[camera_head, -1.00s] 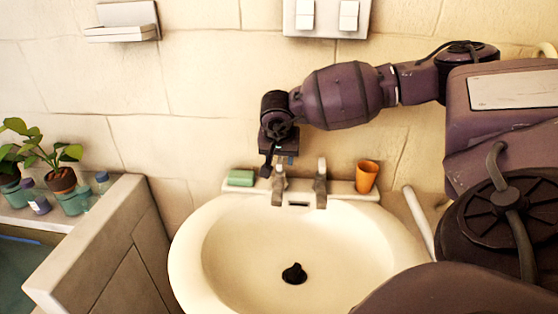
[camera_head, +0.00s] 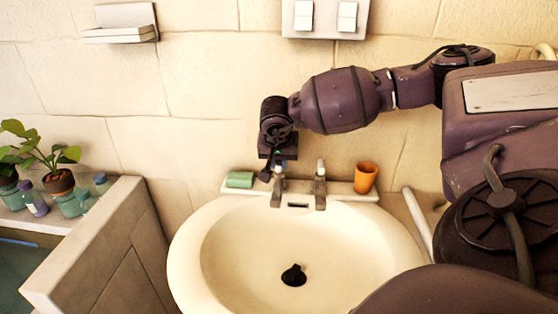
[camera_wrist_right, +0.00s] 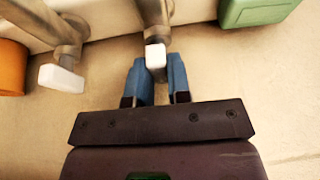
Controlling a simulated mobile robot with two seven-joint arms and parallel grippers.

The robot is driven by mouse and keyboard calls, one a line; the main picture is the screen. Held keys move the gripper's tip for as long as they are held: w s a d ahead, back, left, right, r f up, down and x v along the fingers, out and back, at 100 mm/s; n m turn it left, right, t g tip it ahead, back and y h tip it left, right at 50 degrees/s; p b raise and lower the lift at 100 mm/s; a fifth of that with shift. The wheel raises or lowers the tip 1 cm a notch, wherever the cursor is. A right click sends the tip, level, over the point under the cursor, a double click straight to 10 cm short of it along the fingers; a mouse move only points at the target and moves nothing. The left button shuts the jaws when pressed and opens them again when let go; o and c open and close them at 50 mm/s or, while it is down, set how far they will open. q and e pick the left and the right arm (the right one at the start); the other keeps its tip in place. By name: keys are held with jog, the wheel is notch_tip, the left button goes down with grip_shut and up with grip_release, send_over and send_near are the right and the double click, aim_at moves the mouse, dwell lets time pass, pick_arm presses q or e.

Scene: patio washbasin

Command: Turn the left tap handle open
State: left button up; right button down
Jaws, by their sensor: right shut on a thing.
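The left tap (camera_head: 278,193) is a metal tap at the back of the cream washbasin, beside the green soap. Its white-tipped handle (camera_wrist_right: 156,57) shows in the right wrist view between the two blue fingers. My right gripper (camera_wrist_right: 158,80) is shut on this handle; in the head view the gripper (camera_head: 276,170) reaches down onto the top of the tap and partly hides it. The right tap (camera_head: 320,187) stands apart from the gripper; its white handle end (camera_wrist_right: 62,78) also shows in the right wrist view. My left gripper is not in view.
A green soap bar (camera_head: 240,180) lies left of the taps. An orange cup (camera_head: 366,177) stands to their right on the basin's back ledge. The basin bowl (camera_head: 240,250) is empty around a dark drain plug (camera_head: 293,275). Potted plants (camera_head: 60,181) stand far left.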

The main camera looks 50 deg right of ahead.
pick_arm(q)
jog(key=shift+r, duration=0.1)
pick_arm(e)
jog(key=shift+d+r+n+t, duration=0.1)
jog(key=shift+n+t, duration=0.2)
jog(key=shift+n, duration=0.6)
jog(key=shift+s+n+y+p, duration=0.1)
jog(key=shift+n+y+p, duration=0.3)
jog(key=shift+n, duration=0.5)
jog(key=n+t+y, duration=0.1)
jog(key=n, duration=0.1)
jog(key=shift+d+n, duration=0.1)
jog(key=shift+n, duration=0.2)
jog(key=shift+n+y, duration=0.4)
jog(key=shift+n, duration=0.7)
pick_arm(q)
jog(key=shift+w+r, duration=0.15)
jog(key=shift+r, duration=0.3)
pick_arm(e)
jog(key=shift+d+n+y, duration=0.1)
jog(key=shift+n+y, duration=0.3)
jog(key=shift+n, duration=0.6)
jog(key=c, duration=1.1)
grip_release()
